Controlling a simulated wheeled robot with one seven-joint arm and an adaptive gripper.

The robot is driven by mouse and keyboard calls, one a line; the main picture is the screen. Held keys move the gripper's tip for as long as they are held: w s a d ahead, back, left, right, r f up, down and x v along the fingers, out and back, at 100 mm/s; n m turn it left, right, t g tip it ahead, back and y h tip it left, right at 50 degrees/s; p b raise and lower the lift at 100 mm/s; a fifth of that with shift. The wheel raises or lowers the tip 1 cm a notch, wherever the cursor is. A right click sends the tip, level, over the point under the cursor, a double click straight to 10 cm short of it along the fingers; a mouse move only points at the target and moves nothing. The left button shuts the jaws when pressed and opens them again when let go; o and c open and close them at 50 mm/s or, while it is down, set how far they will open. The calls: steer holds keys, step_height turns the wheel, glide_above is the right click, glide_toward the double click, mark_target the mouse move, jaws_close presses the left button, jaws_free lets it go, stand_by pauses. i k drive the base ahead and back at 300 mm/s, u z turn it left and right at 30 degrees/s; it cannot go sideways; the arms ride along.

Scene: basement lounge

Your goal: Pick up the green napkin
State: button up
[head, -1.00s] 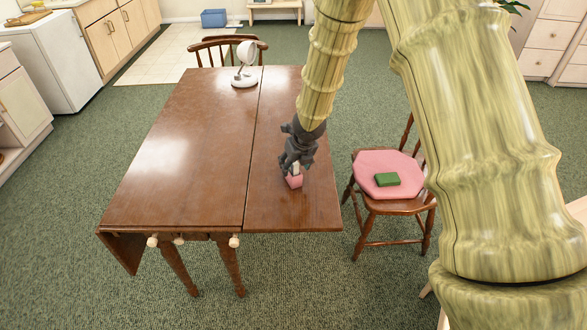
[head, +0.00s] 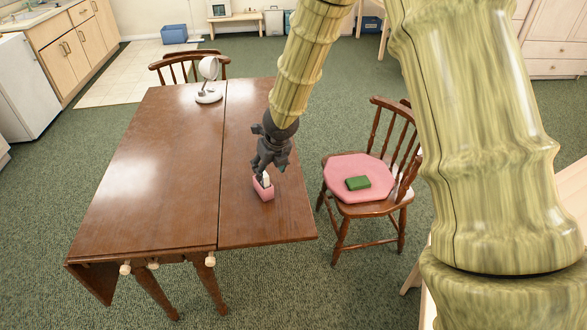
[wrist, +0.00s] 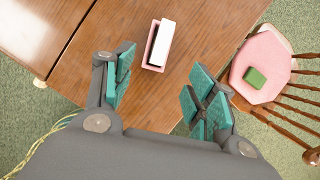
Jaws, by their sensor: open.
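The green napkin (head: 358,183) looks like a small dark green folded block. It lies on the pink cushion of the wooden chair, right of the table, and also shows at the right of the wrist view (wrist: 256,77). My gripper (head: 264,174) is over the right part of the table, to the left of the chair and apart from the napkin. In the wrist view its teal-padded fingers (wrist: 160,78) are spread wide with nothing between them.
A pink box (head: 264,190) with a white item in it stands on the brown table (head: 150,170) just below my gripper. A white lamp (head: 208,95) stands at the table's back. The chair's (head: 375,208) spindle back rises behind the pink cushion (head: 340,168).

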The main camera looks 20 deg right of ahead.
mark_target(360, 182)
steer(key=z, duration=1.3)
